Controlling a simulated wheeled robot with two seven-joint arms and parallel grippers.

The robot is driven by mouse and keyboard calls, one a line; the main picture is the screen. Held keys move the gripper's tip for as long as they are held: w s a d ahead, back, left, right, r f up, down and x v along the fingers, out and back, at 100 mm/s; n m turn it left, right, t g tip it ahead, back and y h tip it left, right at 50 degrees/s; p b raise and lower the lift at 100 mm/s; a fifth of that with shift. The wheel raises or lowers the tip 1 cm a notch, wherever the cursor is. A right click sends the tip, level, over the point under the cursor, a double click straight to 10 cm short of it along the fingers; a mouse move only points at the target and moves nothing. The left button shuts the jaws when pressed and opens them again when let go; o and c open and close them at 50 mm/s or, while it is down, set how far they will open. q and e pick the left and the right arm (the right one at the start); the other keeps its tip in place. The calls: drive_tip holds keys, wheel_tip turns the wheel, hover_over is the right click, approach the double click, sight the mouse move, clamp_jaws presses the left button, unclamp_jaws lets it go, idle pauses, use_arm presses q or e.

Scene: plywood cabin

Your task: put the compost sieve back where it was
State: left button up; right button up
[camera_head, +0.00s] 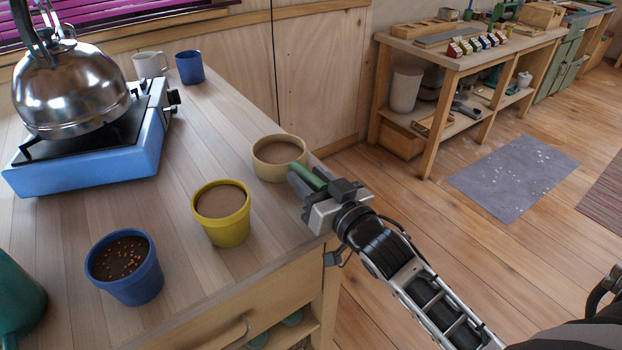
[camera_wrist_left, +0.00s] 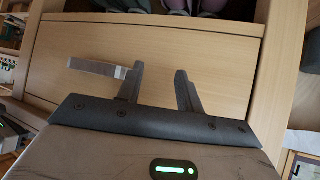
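I cannot make out the compost sieve for sure. What this piece belongs to is mostly hidden. A cream round container (camera_head: 279,172) with a flat brown surface stands just beyond the fingertips; I cannot tell whether the green piece joins it. My left gripper (camera_wrist_left: 160,88) shows only in the left wrist view. It is open and empty, before a pale wooden drawer front with a grey bar handle (camera_wrist_left: 97,68).
On the counter (camera_head: 165,220) stand a yellow pot (camera_head: 226,232), a blue pot with soil (camera_head: 140,290), a blue stove (camera_head: 90,160) with a steel kettle (camera_head: 70,92), and two mugs. A workbench (camera_head: 470,62) stands back right. The floor between is mostly clear, with a grey mat (camera_head: 515,178).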

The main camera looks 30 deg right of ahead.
drive_tip(key=shift+r, duration=0.2)
drive_tip(key=shift+s+f, duration=0.15)
drive_tip(key=shift+s, duration=0.2)
drive_tip(key=s+d+b, duration=0.1)
drive_tip(key=s, duration=1)
drive_tip(key=s+a+f+n+g, duration=0.1)
drive_tip(key=s+a+f+g, duration=0.1)
drive_tip(key=f, duration=0.5)
drive_tip(key=s+a+f+n+g, duration=0.1)
drive_tip(key=s+a+f+g, duration=0.1)
drive_tip(key=f, duration=0.5)
drive_tip(key=s+a+f+n+g, duration=0.1)
drive_tip(key=s+a+f+g, duration=0.1)
drive_tip(key=a+f, duration=0.3)
wheel_tip(320, 180, down, 2)
drive_tip(key=shift+f+g+y, duration=0.15)
drive_tip(key=shift+g+y, duration=0.25)
drive_tip(key=shift+g, duration=0.4)
